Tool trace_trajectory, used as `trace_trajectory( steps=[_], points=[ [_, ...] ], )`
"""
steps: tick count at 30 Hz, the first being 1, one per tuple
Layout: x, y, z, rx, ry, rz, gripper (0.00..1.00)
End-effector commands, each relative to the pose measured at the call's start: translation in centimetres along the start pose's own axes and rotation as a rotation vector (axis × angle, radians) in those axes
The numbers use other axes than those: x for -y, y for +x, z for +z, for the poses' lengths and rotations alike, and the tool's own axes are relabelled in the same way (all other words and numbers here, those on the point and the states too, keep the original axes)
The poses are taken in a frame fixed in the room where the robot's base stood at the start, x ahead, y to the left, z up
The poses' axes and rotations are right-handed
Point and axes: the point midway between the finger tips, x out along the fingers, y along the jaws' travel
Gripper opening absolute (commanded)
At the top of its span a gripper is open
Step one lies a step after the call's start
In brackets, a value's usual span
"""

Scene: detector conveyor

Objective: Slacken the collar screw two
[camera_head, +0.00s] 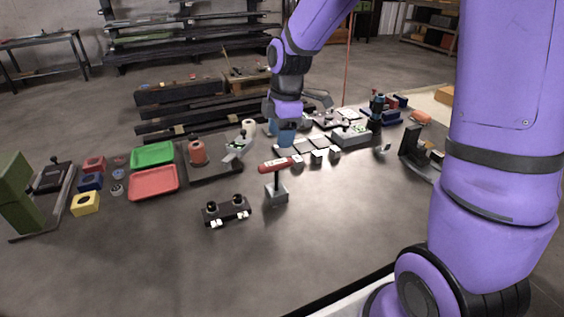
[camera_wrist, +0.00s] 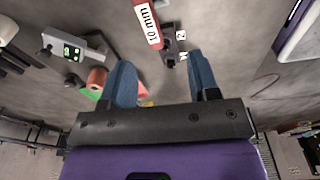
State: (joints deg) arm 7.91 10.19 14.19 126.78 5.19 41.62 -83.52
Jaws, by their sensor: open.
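A dark bar fixture (camera_head: 238,209) with two upright collars and small white labels lies on the table in the head view. The labels are too small to read, so I cannot tell which screw is two. A red-handled T-shaped tool (camera_head: 275,165) stands upright in a grey block (camera_head: 277,194) right of the fixture. In the wrist view its red handle (camera_wrist: 147,22) reads "10 mm", and the dark fixture (camera_wrist: 170,46) shows partly behind it. My gripper (camera_head: 285,143) is open and empty, behind the tool. Its blue fingers (camera_wrist: 164,78) stand apart in the wrist view.
Red (camera_head: 153,183) and green (camera_head: 152,154) trays and an orange cylinder (camera_head: 198,153) stand to the left. Small white-topped blocks (camera_head: 317,156) and a grey instrument (camera_head: 351,135) lie to the right of my gripper. The table front is clear.

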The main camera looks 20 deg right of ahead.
Motion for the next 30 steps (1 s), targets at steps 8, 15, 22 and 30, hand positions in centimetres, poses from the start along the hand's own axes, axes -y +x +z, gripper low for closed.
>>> trace_trajectory(
  steps=[8,15,22,30],
  points=[
    [-0.8,2.7,-0.3,-0.014,-0.077,-0.025,0.55],
    [-0.7,6.1,-0.3,-0.014,-0.076,-0.025,0.55],
    [-0.8,7.5,-0.3,-0.014,-0.074,-0.023,0.55],
    [-1.0,10.9,-0.3,-0.013,-0.074,-0.024,0.55]
  ],
)
